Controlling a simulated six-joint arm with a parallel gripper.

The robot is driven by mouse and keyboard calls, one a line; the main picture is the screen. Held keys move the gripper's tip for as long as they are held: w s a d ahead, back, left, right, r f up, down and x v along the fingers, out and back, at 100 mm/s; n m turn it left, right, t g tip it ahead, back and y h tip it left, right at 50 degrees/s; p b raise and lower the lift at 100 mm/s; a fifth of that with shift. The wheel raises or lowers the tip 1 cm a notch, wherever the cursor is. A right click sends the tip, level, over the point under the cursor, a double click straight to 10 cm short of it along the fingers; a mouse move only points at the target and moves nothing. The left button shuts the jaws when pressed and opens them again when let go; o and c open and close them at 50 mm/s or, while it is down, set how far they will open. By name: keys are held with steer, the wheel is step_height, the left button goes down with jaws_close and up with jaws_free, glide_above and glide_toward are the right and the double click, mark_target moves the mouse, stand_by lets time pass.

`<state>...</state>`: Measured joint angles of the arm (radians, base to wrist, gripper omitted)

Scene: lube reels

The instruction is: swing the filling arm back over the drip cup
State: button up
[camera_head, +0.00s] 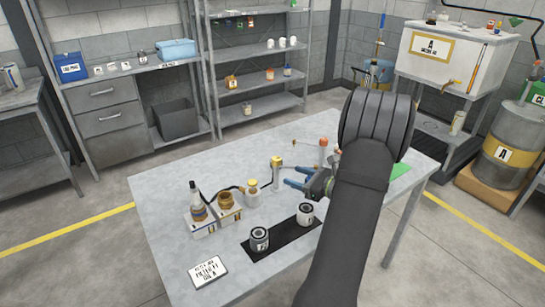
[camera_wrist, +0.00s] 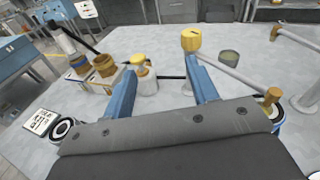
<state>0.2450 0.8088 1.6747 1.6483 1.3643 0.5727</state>
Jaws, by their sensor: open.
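My gripper (camera_head: 289,175) shows blue fingers over the table; in the wrist view (camera_wrist: 161,66) they are wide apart with nothing between them. A yellow-capped post (camera_wrist: 190,40) stands just beyond the right fingertip; the head view shows it too (camera_head: 277,162). A grey bar, seemingly the filling arm (camera_wrist: 236,79), runs from this post to the lower right, ending in a tan knob (camera_wrist: 272,96). A small grey-green cup (camera_wrist: 229,57), likely the drip cup, stands behind the bar, apart from its end in the picture. My arm hides part of this area in the head view.
A white jar with a yellow lid (camera_head: 252,191), a brown jar (camera_head: 229,205) and a dark bottle (camera_head: 197,203) stand left. Two filters (camera_head: 259,238) (camera_head: 305,213) stand on a black mat (camera_head: 282,239). A second bar with a knob (camera_wrist: 276,32) is upper right. The table's front left is clear around a card (camera_head: 208,271).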

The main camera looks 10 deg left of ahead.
steer(key=w+a+f+m+t, duration=0.1)
steer(key=w+a+m+t, duration=0.2)
steer(key=w+a, duration=0.7)
steer(key=shift+w+a+t+h, duration=0.2)
steer(key=shift+w+t+h, duration=0.15)
steer(key=shift+w, duration=0.25)
steer(key=shift+c, duration=0.3)
jaws_close()
